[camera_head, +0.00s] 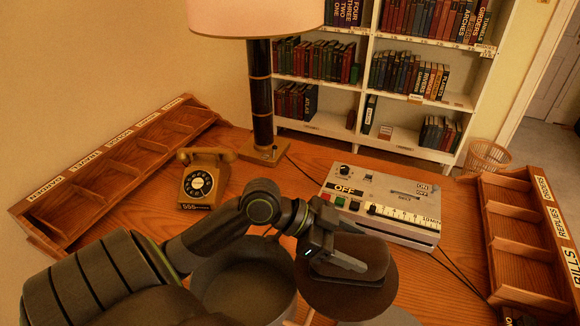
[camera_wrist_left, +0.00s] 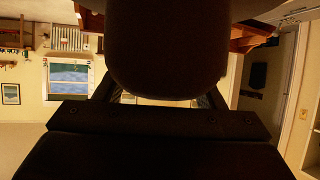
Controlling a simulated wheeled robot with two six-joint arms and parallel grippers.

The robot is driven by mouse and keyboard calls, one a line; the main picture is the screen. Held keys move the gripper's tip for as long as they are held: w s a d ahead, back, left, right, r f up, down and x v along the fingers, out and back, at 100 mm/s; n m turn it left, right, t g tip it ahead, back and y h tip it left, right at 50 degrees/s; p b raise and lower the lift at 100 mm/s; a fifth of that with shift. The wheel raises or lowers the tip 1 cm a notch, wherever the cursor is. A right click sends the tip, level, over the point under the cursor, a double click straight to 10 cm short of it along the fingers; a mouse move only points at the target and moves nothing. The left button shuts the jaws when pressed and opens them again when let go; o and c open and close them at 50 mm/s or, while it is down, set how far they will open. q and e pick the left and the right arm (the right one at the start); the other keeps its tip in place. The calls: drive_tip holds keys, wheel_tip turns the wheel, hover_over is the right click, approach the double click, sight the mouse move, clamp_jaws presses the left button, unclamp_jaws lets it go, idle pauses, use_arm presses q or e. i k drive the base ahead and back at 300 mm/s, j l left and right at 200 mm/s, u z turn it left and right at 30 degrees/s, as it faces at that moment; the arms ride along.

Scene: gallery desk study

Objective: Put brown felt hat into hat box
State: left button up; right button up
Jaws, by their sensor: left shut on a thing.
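The brown felt hat (camera_head: 375,255) is in my left gripper (camera_head: 335,262), held above the desk just right of the hat box. Its round brim (camera_head: 345,300) faces up toward the head camera, and the jaws cover part of the crown. In the left wrist view the dark hat (camera_wrist_left: 165,50) fills the space in front of the jaws. The hat box (camera_head: 245,290) is a round, dark, open container at the front of the desk, partly hidden by my left arm. My right gripper is not in view.
A yellow telephone (camera_head: 203,183) and a lamp (camera_head: 262,100) stand behind the box. A grey control unit (camera_head: 385,205) is behind the hat. Wooden sorting racks flank the desk at left (camera_head: 105,165) and right (camera_head: 520,240). Part of a grey object shows below the hat.

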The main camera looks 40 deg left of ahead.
sight(249, 302)
drive_tip(key=l+z, duration=0.2)
drive_tip(key=z, duration=0.55)
drive_tip(key=u, duration=0.4)
drive_tip(key=i+l+u, duration=0.1)
drive_tip(key=u, duration=0.35)
drive_tip(key=l+u, duration=0.15)
drive_tip(key=u, duration=0.25)
drive_tip(key=l+u, duration=0.15)
drive_tip(key=u, duration=0.3)
drive_tip(key=l+u, duration=0.1)
drive_tip(key=u, duration=0.3)
